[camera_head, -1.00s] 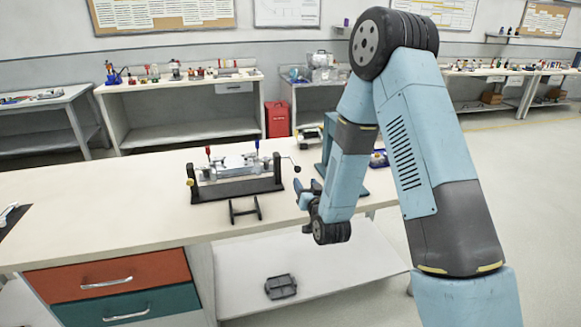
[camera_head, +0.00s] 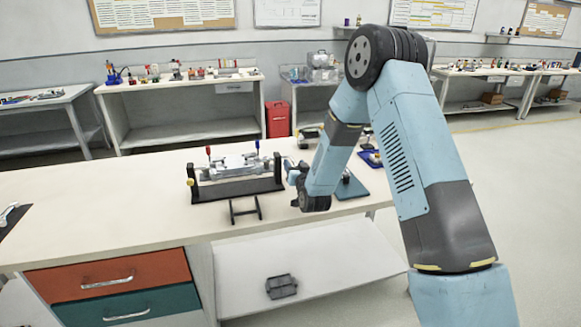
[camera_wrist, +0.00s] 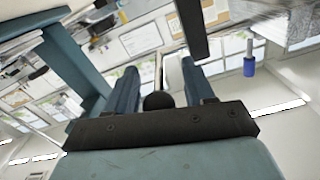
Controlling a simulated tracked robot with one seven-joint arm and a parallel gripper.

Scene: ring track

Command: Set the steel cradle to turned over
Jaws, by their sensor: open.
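The steel cradle (camera_head: 234,164) is a silver, flat-topped piece held between the black ends of a stand (camera_head: 236,187) on the bench. A red-topped pin and a blue-topped pin stand up at it. A crank with a black ball knob (camera_wrist: 158,100) belongs to its right end. My gripper (camera_head: 290,168) is at that right end. In the wrist view my two blue fingers (camera_wrist: 161,88) are apart, and the knob shows between them. I cannot tell whether they touch it. Grey metal (camera_wrist: 288,22) and a blue-handled pin (camera_wrist: 249,58) show at upper right there.
A small black rack (camera_head: 245,210) stands in front of the stand. A blue tray (camera_head: 371,158) and a teal-based stand (camera_head: 350,187) are right of my gripper.

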